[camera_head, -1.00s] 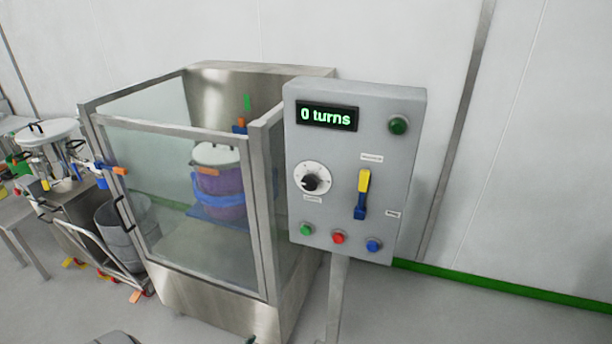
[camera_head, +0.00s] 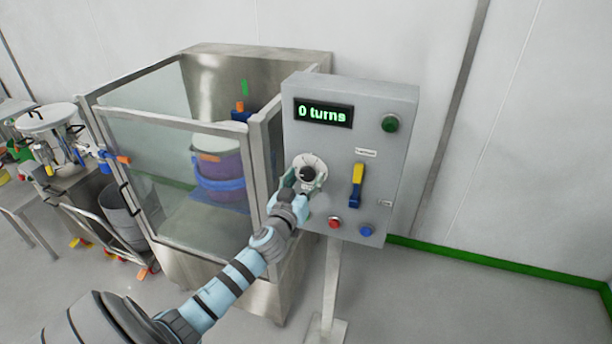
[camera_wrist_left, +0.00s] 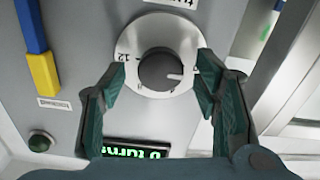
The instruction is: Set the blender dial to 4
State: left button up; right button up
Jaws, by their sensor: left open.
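The blender dial (camera_head: 308,168) is a black knob on a round white scale plate, on the grey control panel (camera_head: 388,150). In the left wrist view the knob (camera_wrist_left: 161,70) lies between and beyond the fingertips, with a white mark toward the right and a "12" at the plate's left. My left gripper (camera_head: 306,180) is open in front of the dial. In the wrist view its two green-padded fingers (camera_wrist_left: 155,82) stand on either side of the knob, apart from it. The display (camera_head: 323,112) reads "0 turns". My right gripper is not in view.
A blue and yellow lever (camera_head: 357,186) sits right of the dial. Red (camera_head: 334,222), blue (camera_head: 366,230) and green (camera_head: 390,123) buttons are on the panel. The glass-walled enclosure (camera_head: 172,124) with a purple drum (camera_head: 222,178) stands close on the left.

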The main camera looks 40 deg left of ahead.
pick_arm(q)
jog(key=shift+w+a, duration=0.15)
jog(key=shift+w, duration=0.25)
jog(key=shift+s, duration=0.1)
jog(key=c, duration=1.1)
jog(key=shift+c, duration=0.2)
